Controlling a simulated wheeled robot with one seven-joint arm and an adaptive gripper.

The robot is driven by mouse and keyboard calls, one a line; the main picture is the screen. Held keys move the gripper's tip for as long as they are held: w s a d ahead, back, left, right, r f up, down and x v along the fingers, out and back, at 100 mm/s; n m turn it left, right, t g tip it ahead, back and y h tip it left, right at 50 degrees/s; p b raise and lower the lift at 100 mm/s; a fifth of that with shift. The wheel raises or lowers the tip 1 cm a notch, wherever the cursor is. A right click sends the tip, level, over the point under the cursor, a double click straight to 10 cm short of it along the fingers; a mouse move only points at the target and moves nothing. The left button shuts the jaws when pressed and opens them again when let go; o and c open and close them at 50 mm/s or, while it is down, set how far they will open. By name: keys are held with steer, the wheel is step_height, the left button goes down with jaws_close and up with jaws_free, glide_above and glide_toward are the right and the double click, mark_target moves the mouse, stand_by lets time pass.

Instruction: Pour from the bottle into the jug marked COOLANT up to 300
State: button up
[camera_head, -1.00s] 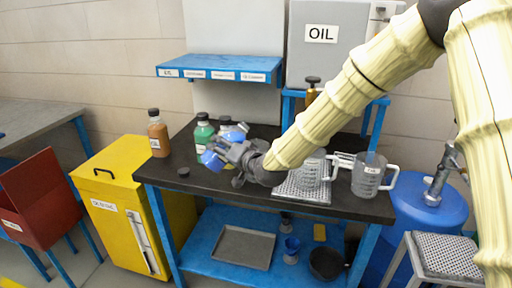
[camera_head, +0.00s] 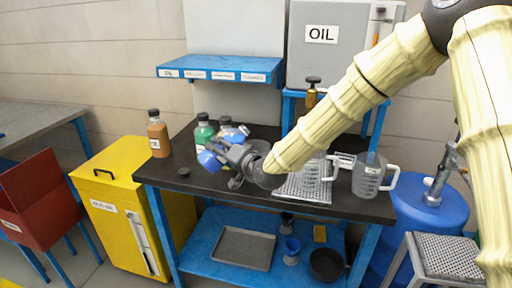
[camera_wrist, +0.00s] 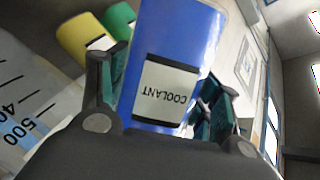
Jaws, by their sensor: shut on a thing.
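My gripper (camera_head: 222,158) is shut on a blue bottle (camera_head: 208,160), held above the black bench. In the wrist view the bottle (camera_wrist: 170,60) sits between the fingers, its COOLANT label upside down in the picture. Its mouth is not in view. Two clear graduated jugs are right of my gripper: one (camera_head: 311,173) on a grey grating, partly behind my arm, and one (camera_head: 368,176) at the bench's right. Their labels are too small to read here. A scale with 500 and 400 (camera_wrist: 20,115) shows at the wrist view's left edge; I cannot tell which jug bears it.
A brown bottle (camera_head: 158,134), a green bottle (camera_head: 203,132) and another bottle (camera_head: 230,132) stand at the back left of the bench (camera_head: 165,171). A small dark cap (camera_head: 184,172) lies near the front edge. A blue shelf (camera_head: 220,68) hangs above.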

steer(key=shift+s+a+m+b, duration=0.1)
steer(key=shift+a+m+b, duration=0.15)
steer(key=shift+m, duration=0.35)
stand_by(0.6)
steer(key=shift+a+r+m+y, duration=0.1)
steer(key=shift+r+m+y, duration=0.3)
steer(key=shift+r+m, duration=0.45)
stand_by(0.7)
steer(key=shift+d+r+m+y, duration=0.4)
steer(key=shift+d+r+m, duration=0.05)
steer(key=shift+r+m, duration=0.35)
stand_by(3.1)
stand_by(1.3)
